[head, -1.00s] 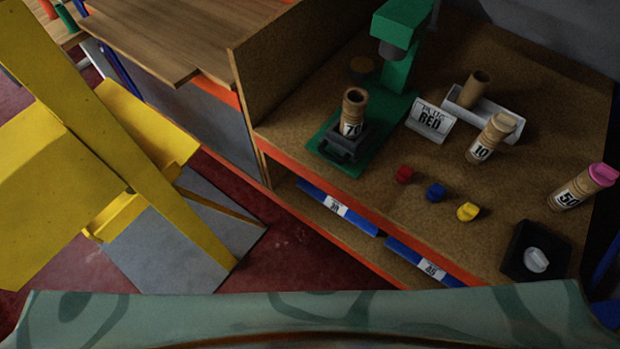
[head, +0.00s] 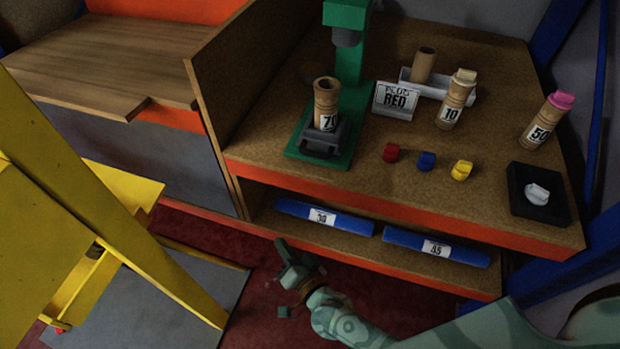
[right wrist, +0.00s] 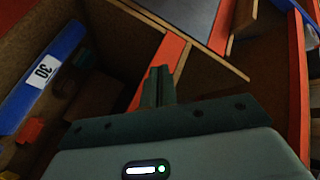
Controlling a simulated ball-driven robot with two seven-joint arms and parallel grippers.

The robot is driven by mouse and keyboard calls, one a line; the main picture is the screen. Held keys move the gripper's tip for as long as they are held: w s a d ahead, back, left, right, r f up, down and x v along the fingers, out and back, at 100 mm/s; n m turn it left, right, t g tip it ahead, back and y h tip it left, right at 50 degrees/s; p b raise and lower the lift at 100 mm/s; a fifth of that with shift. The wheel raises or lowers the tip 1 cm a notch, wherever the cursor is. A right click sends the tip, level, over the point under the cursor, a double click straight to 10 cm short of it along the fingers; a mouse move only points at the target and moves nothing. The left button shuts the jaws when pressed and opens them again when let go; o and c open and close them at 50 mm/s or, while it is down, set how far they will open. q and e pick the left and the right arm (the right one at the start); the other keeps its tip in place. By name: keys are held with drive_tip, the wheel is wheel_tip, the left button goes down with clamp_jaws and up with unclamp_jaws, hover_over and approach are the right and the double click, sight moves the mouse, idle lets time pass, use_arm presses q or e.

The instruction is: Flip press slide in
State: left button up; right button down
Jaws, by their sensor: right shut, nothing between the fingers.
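The green press (head: 353,62) stands on the workbench at upper middle in the head view, its ram head pointing down. A dark grey slide (head: 322,141) sits at the front of its green base. A cardboard tube marked 70 (head: 326,97) stands upright in the slide, forward of the ram and not under it. My right gripper (head: 283,248) is below and in front of the bench edge, over the red floor, shut and empty. Its closed fingers also show in the right wrist view (right wrist: 158,86). My left gripper is not in view.
The bench holds a "PLUG RED" sign (head: 396,100), tubes marked 10 (head: 452,102) and 50 (head: 543,122), red (head: 391,153), blue (head: 426,161) and yellow plugs (head: 461,170), and a black tray (head: 520,200). A yellow frame (head: 150,240) stands left.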

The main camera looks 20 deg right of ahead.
drive_tip(key=w+d+r+m+t+h+b, duration=0.1)
drive_tip(key=w+r+m+t+h+b, duration=0.15)
drive_tip(key=r+m+h, duration=0.45)
drive_tip(key=w+d+r+m+t+h+b, duration=0.1)
drive_tip(key=w+r+m+t+h+b, duration=0.15)
drive_tip(key=r+m, duration=0.9)
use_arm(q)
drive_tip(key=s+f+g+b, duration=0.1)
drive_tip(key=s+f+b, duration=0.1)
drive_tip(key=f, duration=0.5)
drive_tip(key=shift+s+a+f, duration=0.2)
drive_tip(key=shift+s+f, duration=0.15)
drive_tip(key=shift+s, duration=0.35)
use_arm(e)
drive_tip(key=s+d+f+m+g+h, duration=0.1)
drive_tip(key=m+g, duration=0.3)
drive_tip(key=m, duration=0.5)
drive_tip(key=s+d+f+m+g+h, duration=0.1)
drive_tip(key=s+f+m+g+h, duration=0.1)
drive_tip(key=m, duration=0.7)
drive_tip(key=shift+s+d+g+h, duration=0.3)
drive_tip(key=shift+s+g+h, duration=0.15)
drive_tip(key=shift+s+g, duration=0.45)
drive_tip(key=shift+w+f, duration=0.1)
drive_tip(key=shift+w, duration=0.05)
